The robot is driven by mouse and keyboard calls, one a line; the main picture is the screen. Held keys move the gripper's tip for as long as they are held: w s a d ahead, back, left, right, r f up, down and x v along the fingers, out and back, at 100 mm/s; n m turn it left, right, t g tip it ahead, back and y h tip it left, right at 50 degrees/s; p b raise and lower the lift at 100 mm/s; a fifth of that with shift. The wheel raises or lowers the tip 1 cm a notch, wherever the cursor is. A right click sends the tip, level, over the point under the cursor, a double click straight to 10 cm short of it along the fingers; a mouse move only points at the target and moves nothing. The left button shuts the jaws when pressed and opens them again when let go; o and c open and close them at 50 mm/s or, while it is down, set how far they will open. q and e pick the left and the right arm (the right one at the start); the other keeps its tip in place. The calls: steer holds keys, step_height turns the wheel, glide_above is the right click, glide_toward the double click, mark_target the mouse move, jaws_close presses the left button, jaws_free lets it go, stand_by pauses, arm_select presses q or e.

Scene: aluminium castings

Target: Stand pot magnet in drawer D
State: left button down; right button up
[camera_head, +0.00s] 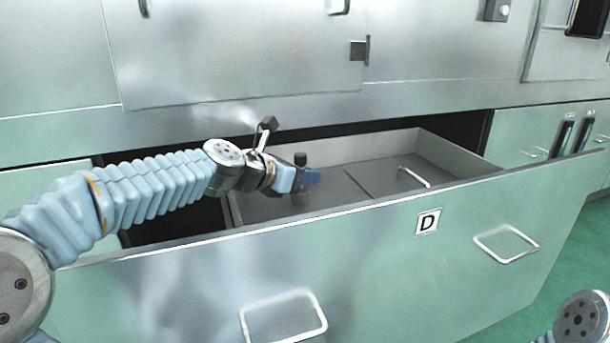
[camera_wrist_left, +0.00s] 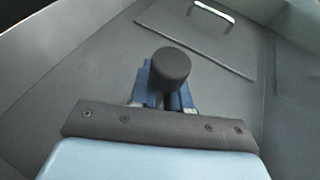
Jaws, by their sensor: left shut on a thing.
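The pot magnet (camera_head: 300,159) is a small dark cylinder with a round top. It also shows from above in the left wrist view (camera_wrist_left: 171,66). My left gripper (camera_head: 304,178) is shut on it, with blue fingers (camera_wrist_left: 165,92) on either side. The magnet looks upright inside the open drawer D (camera_head: 370,232), over the left part of its grey floor. Its lower end is hidden by the fingers and the drawer front, so I cannot tell whether it touches the floor. My right gripper is out of view; only a piece of my right arm shows at the bottom right.
In the drawer, right of the magnet, lies a flat grey panel (camera_wrist_left: 190,40) with a white handle (camera_head: 413,178). The drawer's green front stands between me and its inside. The steel cabinet face (camera_head: 240,60) rises behind. Grey floor around the magnet is bare.

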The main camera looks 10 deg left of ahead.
arm_select(q)
steer(key=shift+f, duration=0.3)
steer(key=c, duration=1.1)
jaws_free()
steer(key=shift+r, duration=0.35)
steer(key=shift+r+p, duration=0.55)
steer(key=p+v, duration=0.1)
steer(key=v, duration=1)
steer(key=shift+s+a+f, duration=0.25)
steer(key=shift+s+a, duration=0.1)
steer(key=shift+s, duration=0.05)
